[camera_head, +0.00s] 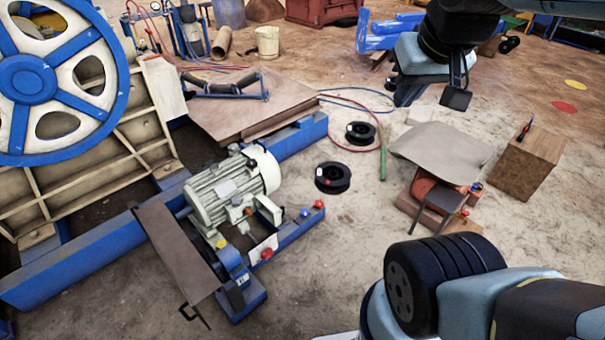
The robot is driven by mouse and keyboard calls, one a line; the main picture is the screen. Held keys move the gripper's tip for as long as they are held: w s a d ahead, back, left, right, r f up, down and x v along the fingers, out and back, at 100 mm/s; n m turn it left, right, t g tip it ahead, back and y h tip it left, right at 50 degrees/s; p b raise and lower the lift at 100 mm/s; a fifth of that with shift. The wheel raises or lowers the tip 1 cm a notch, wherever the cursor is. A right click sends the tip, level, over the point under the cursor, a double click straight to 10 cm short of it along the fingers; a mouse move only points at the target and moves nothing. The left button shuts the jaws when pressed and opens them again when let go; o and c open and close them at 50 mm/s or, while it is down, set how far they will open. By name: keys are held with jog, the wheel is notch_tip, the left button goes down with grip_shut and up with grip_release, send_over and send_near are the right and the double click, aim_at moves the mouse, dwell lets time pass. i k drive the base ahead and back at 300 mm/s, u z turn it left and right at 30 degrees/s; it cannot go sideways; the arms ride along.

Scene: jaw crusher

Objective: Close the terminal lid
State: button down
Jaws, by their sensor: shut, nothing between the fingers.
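The pale green electric motor (225,190) sits on a blue base left of centre. A small pale plate (268,211) stands tilted up at the motor's right side. It looks like the terminal lid, standing open, but it is too small to be certain. The terminals are hard to make out. My gripper (456,97) hangs at the upper right, shut and empty. In the picture it is far right of and above the motor, touching nothing. Part of it is hidden by my arm.
A grey panel (440,150) tops a low stand at right, near a wooden block (530,163). Cable reels (332,177) and hoses lie between.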

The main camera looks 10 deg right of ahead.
aim_at(272, 208)
jog(key=u, duration=0.05)
jog(key=i, duration=0.9)
jog(key=u, duration=0.35)
